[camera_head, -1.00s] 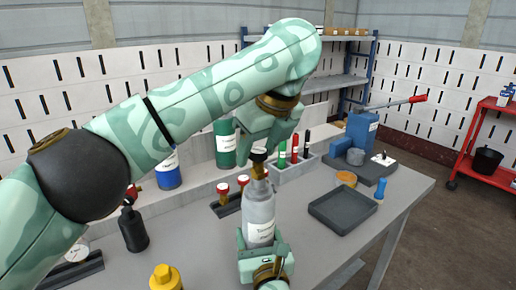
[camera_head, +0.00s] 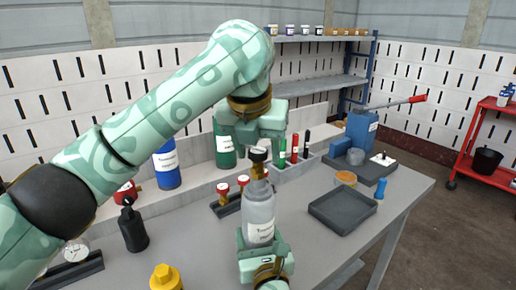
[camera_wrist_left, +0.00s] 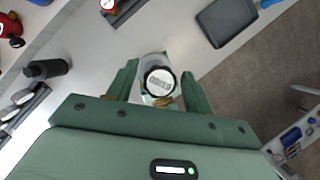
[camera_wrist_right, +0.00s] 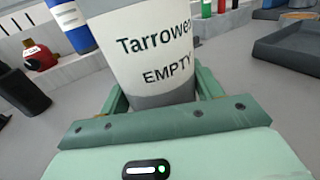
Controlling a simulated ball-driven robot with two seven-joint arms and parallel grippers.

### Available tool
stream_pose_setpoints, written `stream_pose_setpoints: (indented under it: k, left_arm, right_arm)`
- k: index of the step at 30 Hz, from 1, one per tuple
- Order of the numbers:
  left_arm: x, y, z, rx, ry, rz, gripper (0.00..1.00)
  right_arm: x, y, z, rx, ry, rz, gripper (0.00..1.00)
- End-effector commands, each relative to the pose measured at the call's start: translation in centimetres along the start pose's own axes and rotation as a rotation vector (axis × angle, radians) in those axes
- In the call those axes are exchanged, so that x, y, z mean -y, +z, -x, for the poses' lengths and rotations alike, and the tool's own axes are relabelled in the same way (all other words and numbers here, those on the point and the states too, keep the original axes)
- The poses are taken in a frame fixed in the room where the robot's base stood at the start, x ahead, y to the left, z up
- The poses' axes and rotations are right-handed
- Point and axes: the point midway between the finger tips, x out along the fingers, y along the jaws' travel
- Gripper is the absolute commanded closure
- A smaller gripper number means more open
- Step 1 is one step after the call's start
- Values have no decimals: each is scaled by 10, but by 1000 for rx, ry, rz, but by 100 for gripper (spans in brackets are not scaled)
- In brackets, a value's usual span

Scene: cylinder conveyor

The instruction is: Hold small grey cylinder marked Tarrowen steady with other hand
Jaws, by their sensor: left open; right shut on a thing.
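The small grey cylinder marked Tarrowen (camera_head: 259,208) stands upright over the bench, with a brass valve and black-rimmed round top (camera_head: 258,155). In the right wrist view its label (camera_wrist_right: 155,50) reads "Tarrowen" and "EMPTY". My right gripper (camera_head: 262,247) is shut on the cylinder's lower part, which the jaws partly hide. My left gripper (camera_head: 260,137) is open just above the valve. In the left wrist view, the round top (camera_wrist_left: 160,82) shows between its spread fingers, with no clear contact.
A dark tray (camera_head: 343,210) lies to the right. A rack with red-topped fittings (camera_head: 222,190) stands behind left. A black bottle (camera_head: 132,230) and a yellow-topped item (camera_head: 165,277) stand to the left. Blue (camera_head: 166,165) and green (camera_head: 225,145) cylinders stand behind.

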Motion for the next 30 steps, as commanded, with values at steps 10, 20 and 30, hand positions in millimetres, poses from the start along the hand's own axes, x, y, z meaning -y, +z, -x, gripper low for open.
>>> stream_pose_setpoints:
  k: [10,20,30]
  left_arm:
    - [0,0,0,0,-35,-88,49]
    - [0,0,0,-2,-189,-449,49]
    - [0,0,0,-1,-236,-572,49]
  right_arm:
    - [0,2,0,3,1,-1,63]
    - [0,2,0,3,1,-1,63]
    - [0,2,0,3,1,-1,63]
